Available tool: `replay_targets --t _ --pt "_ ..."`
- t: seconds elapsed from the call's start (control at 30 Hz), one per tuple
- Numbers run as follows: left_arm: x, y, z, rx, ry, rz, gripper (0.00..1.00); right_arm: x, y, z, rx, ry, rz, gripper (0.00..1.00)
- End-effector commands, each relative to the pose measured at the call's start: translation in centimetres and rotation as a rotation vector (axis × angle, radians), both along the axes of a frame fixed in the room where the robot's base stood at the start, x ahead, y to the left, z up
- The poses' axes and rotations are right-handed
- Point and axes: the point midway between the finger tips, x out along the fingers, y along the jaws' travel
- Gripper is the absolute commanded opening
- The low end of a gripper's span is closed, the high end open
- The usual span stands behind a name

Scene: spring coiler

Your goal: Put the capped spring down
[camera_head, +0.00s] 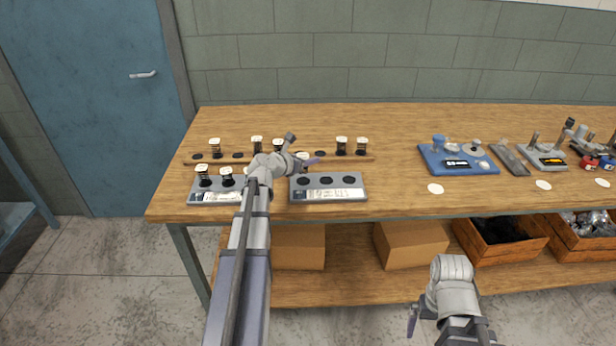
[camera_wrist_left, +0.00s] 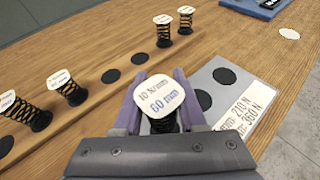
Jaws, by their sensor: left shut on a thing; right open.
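My left gripper (camera_head: 307,160) is shut on a capped spring, whose white cap (camera_head: 303,154) shows in the head view. In the left wrist view, the held spring's cap (camera_wrist_left: 160,97) reads 10 N/mm, 60 mm, and stands between the purple fingers; most of its coil is hidden. The grey right-hand tray (camera_head: 357,194), with dark round spots and a label, is beside the gripper; it also shows in the left wrist view (camera_wrist_left: 236,100). I cannot tell whether the spring touches anything below. My right gripper (camera_head: 412,320) is open, low in front of the bench.
A wooden strip (camera_head: 222,161) behind the trays carries several capped springs (camera_head: 341,146) and some empty dark spots. Another grey tray (camera_head: 203,197) at left holds capped springs. A blue device (camera_head: 457,157) stands further right. Boxes (camera_head: 410,245) sit on the lower shelf.

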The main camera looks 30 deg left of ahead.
Motion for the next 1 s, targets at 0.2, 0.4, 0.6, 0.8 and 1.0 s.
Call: replay_targets --t 0.2,0.4,0.6,0.8,1.0 --pt "0.0 0.0 -0.5 0.0 0.0 0.0 0.0 0.0 0.0 -0.5 0.0 0.0 0.0 1.0" --pt "0.0 0.0 -2.9 0.0 0.0 0.0 0.0 0.0 0.0 -2.9 0.0 0.0 0.0 1.0" --pt "0.0 0.0 -3.9 0.0 0.0 0.0 0.0 0.0 0.0 -3.9 0.0 0.0 0.001 1.0" --pt "0.0 0.0 -3.7 0.0 0.0 0.0 0.0 0.0 0.0 -3.7 0.0 0.0 0.001 1.0" --pt "0.0 0.0 -4.0 0.0 0.0 0.0 0.47 0.0 0.0 -4.0 0.0 0.0 0.001 1.0"
